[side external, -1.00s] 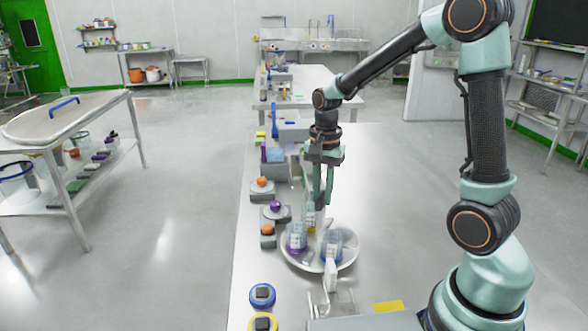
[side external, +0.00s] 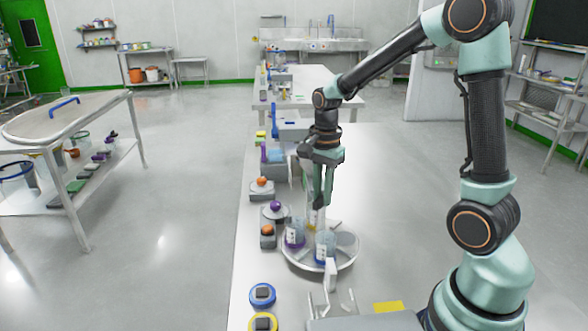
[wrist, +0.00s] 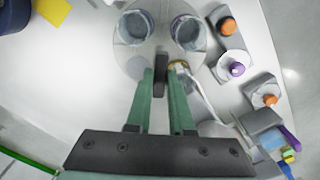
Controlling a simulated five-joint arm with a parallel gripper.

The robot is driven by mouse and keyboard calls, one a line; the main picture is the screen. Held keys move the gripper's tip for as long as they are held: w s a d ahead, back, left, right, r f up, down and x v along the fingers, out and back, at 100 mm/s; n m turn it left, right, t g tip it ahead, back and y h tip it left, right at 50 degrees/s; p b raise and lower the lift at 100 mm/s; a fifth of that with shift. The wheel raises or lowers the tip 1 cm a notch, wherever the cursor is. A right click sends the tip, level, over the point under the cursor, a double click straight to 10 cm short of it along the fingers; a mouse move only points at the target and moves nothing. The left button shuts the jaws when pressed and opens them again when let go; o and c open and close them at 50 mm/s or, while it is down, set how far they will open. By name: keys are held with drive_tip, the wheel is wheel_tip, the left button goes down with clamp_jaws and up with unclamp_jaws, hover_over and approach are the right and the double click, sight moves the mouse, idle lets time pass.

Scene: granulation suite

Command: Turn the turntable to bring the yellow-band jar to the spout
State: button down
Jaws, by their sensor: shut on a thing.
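The round pale turntable (side external: 347,252) sits on the bench and shows at the top of the wrist view (wrist: 158,40). The blue-band jar (side external: 325,247) stands at its front and the purple-band jar (side external: 295,236) at its left. The yellow-band jar (side external: 311,227) is at the back, mostly hidden by my gripper and the other jars; in the wrist view its yellow edge (wrist: 180,64) shows beside my finger. My gripper (wrist: 160,80) points down over the turntable, shut on a dark upright piece (wrist: 160,65) among the jars. I cannot tell which part is the spout.
Small grey stations with orange and purple knobs (side external: 262,182) line the bench's left edge. Blue (side external: 262,294) and yellow (side external: 263,323) round items lie at the front left. A pale upright post (side external: 331,274) stands at the turntable's front.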

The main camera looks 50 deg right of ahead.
drive_tip(key=shift+r, duration=0.1)
drive_tip(key=c, duration=0.8)
unclamp_jaws()
wheel_tip(320, 180, up, 12)
drive_tip(key=s+a+f+n+t, duration=0.1)
drive_tip(key=s+a+n+t, duration=0.4)
drive_tip(key=n, duration=1.3)
drive_tip(key=s+a, duration=0.2)
drive_tip(key=a, duration=0.2)
drive_tip(key=shift+a+t, duration=0.25)
drive_tip(key=shift+t, duration=0.05)
